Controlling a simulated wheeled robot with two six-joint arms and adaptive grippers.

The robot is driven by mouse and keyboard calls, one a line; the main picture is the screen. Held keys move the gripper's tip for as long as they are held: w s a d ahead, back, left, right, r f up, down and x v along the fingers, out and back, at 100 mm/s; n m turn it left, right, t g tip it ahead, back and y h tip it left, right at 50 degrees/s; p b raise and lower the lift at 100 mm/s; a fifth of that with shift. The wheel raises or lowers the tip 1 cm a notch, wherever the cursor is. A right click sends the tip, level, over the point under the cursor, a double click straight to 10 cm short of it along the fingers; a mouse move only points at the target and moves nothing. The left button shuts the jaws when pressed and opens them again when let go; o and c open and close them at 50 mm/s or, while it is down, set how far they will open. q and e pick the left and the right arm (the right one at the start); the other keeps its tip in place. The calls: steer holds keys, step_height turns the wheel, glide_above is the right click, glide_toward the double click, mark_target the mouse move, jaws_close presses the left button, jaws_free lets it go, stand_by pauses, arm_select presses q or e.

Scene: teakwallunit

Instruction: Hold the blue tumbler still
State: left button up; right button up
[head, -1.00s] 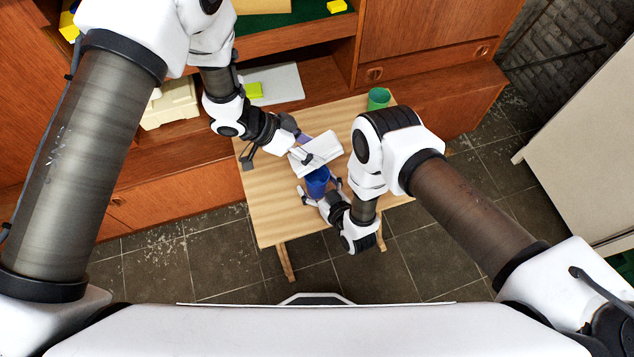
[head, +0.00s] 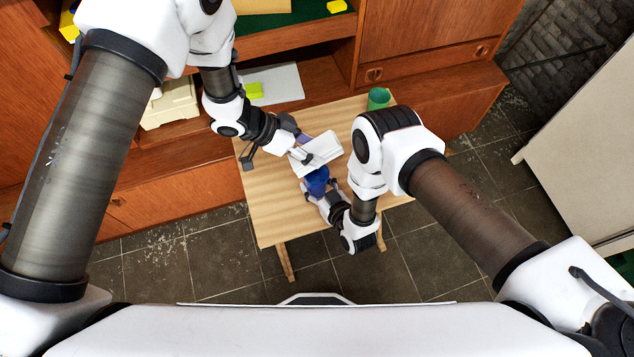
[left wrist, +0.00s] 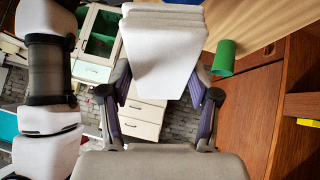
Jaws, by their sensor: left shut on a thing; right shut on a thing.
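The blue tumbler (head: 317,180) stands over the small wooden table, at the middle of the head view. My right gripper (head: 318,188) is shut on it from the near side. My left gripper (head: 292,150) is shut on a white, folded, cloth-like thing (head: 321,150). In the left wrist view the white thing (left wrist: 165,55) sits between the two fingers of my left gripper (left wrist: 160,88). In the head view it is just beyond the tumbler and overlaps its far edge, so part of the tumbler is hidden. I cannot tell whether they touch.
A green cup (head: 378,98) stands at the table's far right corner; it also shows in the left wrist view (left wrist: 224,58). The wooden table (head: 265,215) has bare room at its left and near side. A wooden wall unit (head: 170,195) runs behind it.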

stand_by(0.4)
arm_select(q)
steer(key=shift+s+y, duration=0.1)
steer(key=shift+y, duration=0.2)
steer(key=shift+s+a+f+m+y, duration=0.2)
steer(key=shift+s+m+y, duration=0.1)
steer(key=shift+s+m, duration=0.3)
steer(key=shift+s+m+g, duration=0.2)
steer(key=shift+m+g, duration=0.4)
steer(key=shift+m, duration=0.3)
steer(key=shift+a+r+m+g+y, duration=0.1)
steer(key=shift+a+m+g+y, duration=0.15)
steer(key=shift+m, duration=0.25)
steer(key=shift+a+r+m+g+y, duration=0.1)
steer(key=shift+m+g+y, duration=0.15)
steer(key=shift+m, duration=0.25)
steer(key=w+m, duration=0.1)
steer(key=w+a+r+m+g+y, duration=0.1)
steer(key=m, duration=0.1)
steer(key=shift+a+r, duration=0.1)
steer(key=shift+r, duration=0.15)
steer(key=shift+w+r+m+y, duration=0.5)
steer(key=shift+w+r+m, duration=0.4)
steer(key=shift+r, duration=0.25)
steer(key=shift+f+t, duration=0.2)
steer(key=shift+t, duration=0.1)
steer(key=shift+f, duration=2.3)
